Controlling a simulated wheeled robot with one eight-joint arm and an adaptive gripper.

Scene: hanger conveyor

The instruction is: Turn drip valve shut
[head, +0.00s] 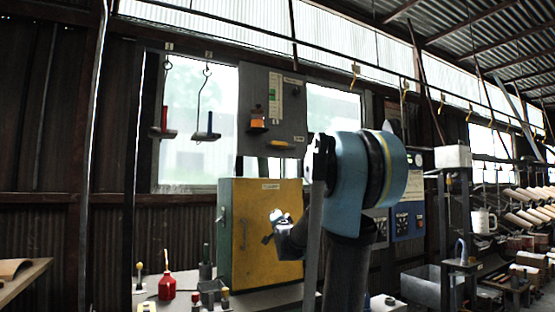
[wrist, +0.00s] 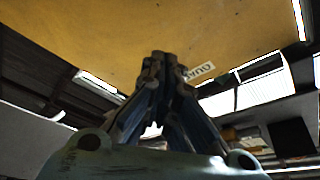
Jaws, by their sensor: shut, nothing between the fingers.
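My gripper (wrist: 165,62) is shut and empty in the wrist view, its fingertips together. Behind them is the yellow door of a cabinet (wrist: 110,28), with a small white label (wrist: 199,70) close to the right of the tips. I cannot tell whether the tips touch the door. In the head view the yellow cabinet (head: 252,250) has a green side, and my wrist is in front of its door. Above it, a grey panel (head: 287,90) carries a small vessel of orange liquid (head: 258,118) and a yellow bar (head: 283,144). I cannot make out the drip valve for certain.
A bench with a red oil can (head: 167,286) and small grey containers (head: 211,292) stands at the lower left. A blue control box (head: 407,220) is right of my arm. Racks with rollers fill the far right.

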